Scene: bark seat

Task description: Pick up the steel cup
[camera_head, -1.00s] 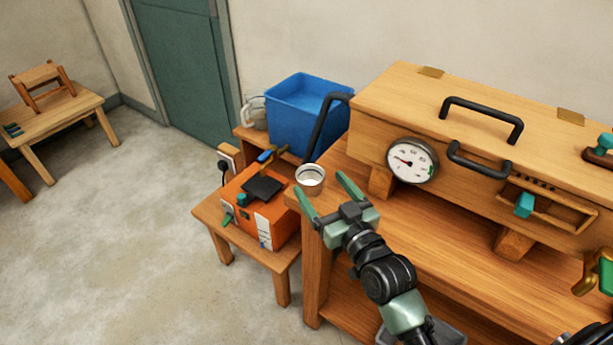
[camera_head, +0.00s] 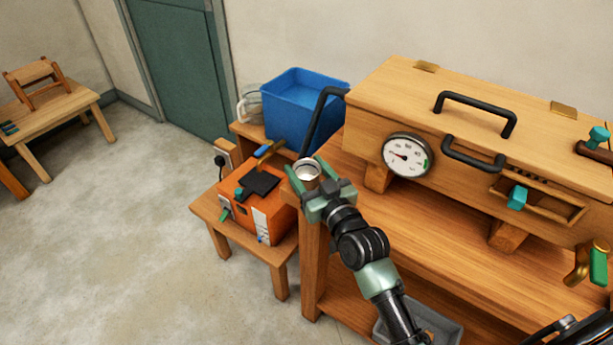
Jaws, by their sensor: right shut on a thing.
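The steel cup (camera_head: 307,171) is small, round and silvery with a pale inside. It stands upright at the left end of the wooden bench, in front of the black bent lever. My right gripper (camera_head: 308,176) has its green fingers on either side of the cup and is shut on it. The fingers and palm hide the cup's lower part, so I cannot tell whether it still touches the bench top. My left gripper is not in view.
A wooden steam box with a gauge (camera_head: 407,156) and black handles stands right of the cup. A black lever (camera_head: 318,118) rises close behind the cup. A blue bin (camera_head: 298,108) is behind, and an orange box (camera_head: 262,207) sits on a low stool to the left.

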